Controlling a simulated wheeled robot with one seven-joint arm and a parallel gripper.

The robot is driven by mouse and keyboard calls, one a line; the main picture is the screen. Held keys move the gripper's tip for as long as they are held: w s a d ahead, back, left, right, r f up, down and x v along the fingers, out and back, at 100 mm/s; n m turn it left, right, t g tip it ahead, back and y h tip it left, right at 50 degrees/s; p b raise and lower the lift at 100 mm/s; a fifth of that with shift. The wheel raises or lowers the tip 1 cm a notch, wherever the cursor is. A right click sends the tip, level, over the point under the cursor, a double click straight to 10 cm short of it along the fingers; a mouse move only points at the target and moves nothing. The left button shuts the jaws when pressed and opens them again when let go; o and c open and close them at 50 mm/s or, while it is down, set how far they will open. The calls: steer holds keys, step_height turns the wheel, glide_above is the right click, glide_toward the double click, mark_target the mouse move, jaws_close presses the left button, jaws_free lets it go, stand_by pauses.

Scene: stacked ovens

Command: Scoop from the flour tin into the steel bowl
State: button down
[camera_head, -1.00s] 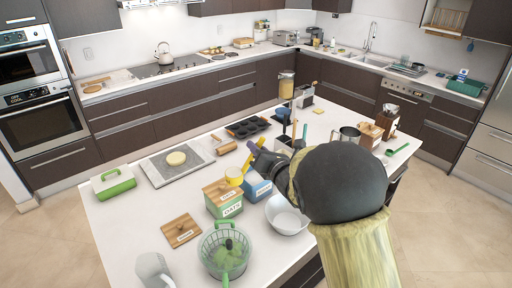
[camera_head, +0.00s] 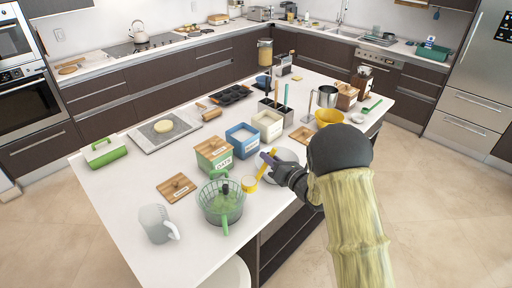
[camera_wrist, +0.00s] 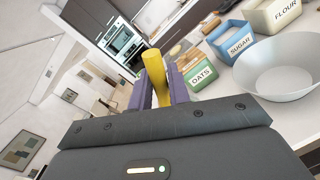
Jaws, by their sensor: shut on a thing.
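The cream flour tin (camera_head: 268,125) stands open behind the blue sugar tin, and its label shows in the wrist view (camera_wrist: 286,12). The pale steel bowl (camera_head: 287,155) sits in front of it, partly hidden by my gripper. In the wrist view the bowl (camera_wrist: 285,72) looks empty. My gripper (camera_head: 268,162) has its purple fingers shut on the yellow scoop (camera_head: 250,184), whose handle shows between the fingers in the wrist view (camera_wrist: 156,78). The scoop is at the bowl's left side in the head view, apparently above the counter. Its contents cannot be made out.
The blue sugar tin (camera_head: 242,138) and the green oats tin (camera_head: 214,153) stand left of the flour tin. A green colander (camera_head: 222,203) and a pitcher (camera_head: 156,224) are at the front left.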

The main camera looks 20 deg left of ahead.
steer(key=s+d+f+b, duration=0.1)
steer(key=d+f+b, duration=0.3)
steer(key=d+f, duration=0.6)
steer(key=s+d+f+b, duration=0.2)
steer(key=d+f+b, duration=0.2)
steer(key=d+f, duration=0.65)
steer(key=s+d+f+b, duration=0.4)
steer(key=s+d+f, duration=0.1)
steer(key=f, duration=0.3)
steer(key=s+d+f+b, duration=0.3)
steer(key=s+d+f, duration=0.2)
steer(key=f, duration=0.4)
steer(key=shift+s+d+b, duration=0.25)
steer(key=shift+s+b, duration=0.15)
steer(key=shift+s, duration=0.1)
steer(key=shift+f, duration=0.1)
